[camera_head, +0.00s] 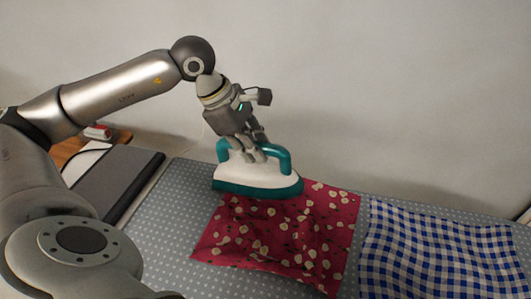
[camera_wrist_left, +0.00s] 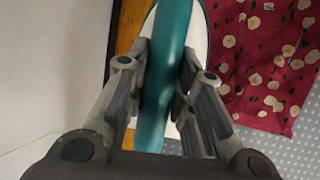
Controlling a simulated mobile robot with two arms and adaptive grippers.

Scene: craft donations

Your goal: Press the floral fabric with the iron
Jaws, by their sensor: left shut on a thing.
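A white and teal iron (camera_head: 250,178) is at the back left of the red floral fabric (camera_head: 290,235), overlapping its back edge in the head view. My left gripper (camera_head: 258,150) is shut on the iron's teal handle from above. In the left wrist view the two fingers (camera_wrist_left: 160,85) sit on either side of the teal handle (camera_wrist_left: 163,60), with the floral fabric (camera_wrist_left: 270,60) to the right. The fabric lies spread with slight ripples. Whether the iron's soleplate touches the fabric cannot be told. My right gripper is not in view.
The fabric lies on a grey dotted ironing surface (camera_head: 175,215). A blue and white checked cloth (camera_head: 440,255) lies to its right. A dark grey flat pad (camera_head: 110,180) is at the left, near a wooden surface (camera_head: 70,147) with a small red item (camera_head: 98,131). A wall stands behind.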

